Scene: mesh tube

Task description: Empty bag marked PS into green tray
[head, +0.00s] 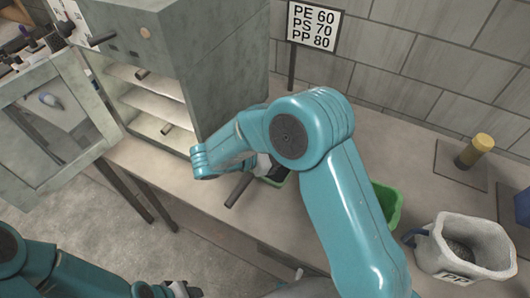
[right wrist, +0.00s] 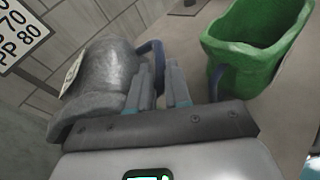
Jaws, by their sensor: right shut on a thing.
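In the right wrist view a grey bag (right wrist: 108,72) lies tipped over, with a pale label (right wrist: 72,74) whose letters I cannot read. My right gripper (right wrist: 160,85) is shut at its blue handle (right wrist: 152,56). A green tray (right wrist: 258,45) stands to the right, apart from the bag. In the head view my right arm covers most of the held bag, and a green edge (head: 273,181) shows under it.
A bag marked PP (head: 468,248) stands upright at the right. A yellow-topped post (head: 474,150) is behind it. A grey cabinet (head: 215,60) with shelves and an open door (head: 60,120) stands left. A sign (head: 314,27) reads PE 60, PS 70, PP 80.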

